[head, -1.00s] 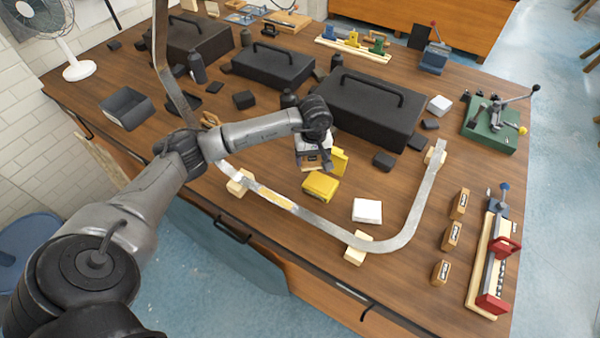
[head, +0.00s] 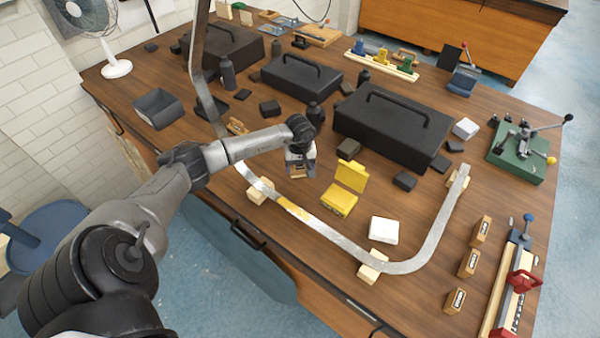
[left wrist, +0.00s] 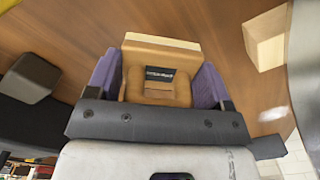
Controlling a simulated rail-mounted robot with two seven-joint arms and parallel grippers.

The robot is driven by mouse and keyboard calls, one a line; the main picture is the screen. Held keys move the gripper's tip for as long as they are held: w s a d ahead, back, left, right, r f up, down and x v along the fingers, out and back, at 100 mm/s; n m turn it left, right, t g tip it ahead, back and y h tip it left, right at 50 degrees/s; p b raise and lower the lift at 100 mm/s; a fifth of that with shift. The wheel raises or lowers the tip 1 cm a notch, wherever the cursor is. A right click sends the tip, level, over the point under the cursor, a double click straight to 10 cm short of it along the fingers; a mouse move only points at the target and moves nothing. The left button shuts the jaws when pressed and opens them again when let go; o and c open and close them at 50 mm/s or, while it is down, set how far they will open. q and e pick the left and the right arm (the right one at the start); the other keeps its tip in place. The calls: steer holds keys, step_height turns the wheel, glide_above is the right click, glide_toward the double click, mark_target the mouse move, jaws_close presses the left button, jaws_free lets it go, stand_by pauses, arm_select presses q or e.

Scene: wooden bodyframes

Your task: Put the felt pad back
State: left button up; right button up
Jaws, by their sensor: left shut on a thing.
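My left gripper (head: 299,168) is shut on a tan block with a dark label and a pale layer at its far end, likely the felt pad (left wrist: 155,88). In the left wrist view the block sits between the two purple fingers (left wrist: 155,75). In the head view the gripper mostly hides it, above the table left of the yellow case. The yellow case (head: 338,201) stands with its lid (head: 351,176) up; its inside cannot be made out. My right gripper is not in view.
A curved metal strip (head: 330,229) on pale wooden blocks (head: 372,266) runs in front of the gripper. A white block (head: 384,230) lies right of the yellow case. Black toolboxes (head: 395,125) stand behind. Three labelled tan blocks (head: 468,263) stand at the right.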

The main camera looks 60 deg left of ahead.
mark_target(300, 167)
arm_select(q)
step_height(300, 167, down, 4)
steer(key=shift+r, duration=0.15)
stand_by(0.3)
steer(key=shift+f, duration=0.35)
steer(key=o, duration=0.8)
steer(key=shift+r, duration=0.1)
